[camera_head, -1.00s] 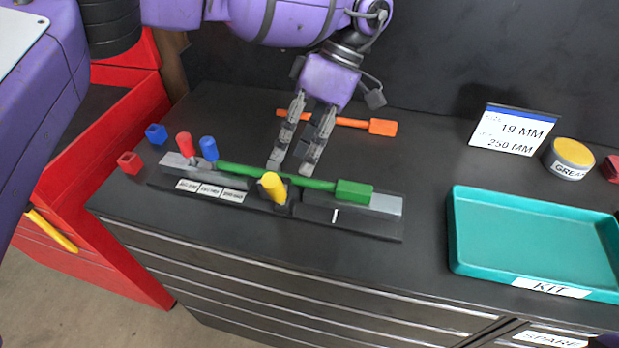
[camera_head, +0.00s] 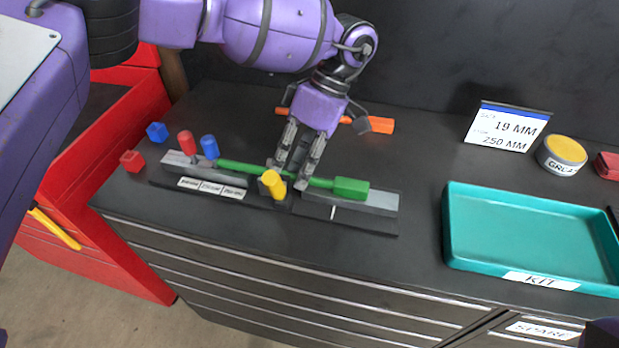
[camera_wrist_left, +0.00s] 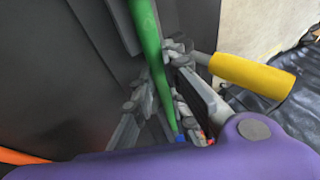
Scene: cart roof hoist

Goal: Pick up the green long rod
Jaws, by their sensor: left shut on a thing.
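The green long rod (camera_head: 240,169) lies along a grey rack (camera_head: 376,203) on the dark worktop, its thick green block end (camera_head: 351,188) to the right. My left gripper (camera_head: 290,182) reaches down from above and is shut on the rod near its middle, just behind a yellow peg (camera_head: 273,184). In the left wrist view the rod (camera_wrist_left: 150,50) runs between the fingers, with the yellow peg (camera_wrist_left: 252,76) beside them. The rod still appears to rest at the rack. My right gripper does not show.
A red peg (camera_head: 187,144) and a blue peg (camera_head: 209,147) stand at the rack's left end. An orange rod (camera_head: 377,125) lies behind my gripper. A teal tray (camera_head: 452,232) is at the right, with a sign (camera_head: 507,127) and a yellow-lidded tin (camera_head: 562,153) behind it. Bare worktop lies between rack and tray.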

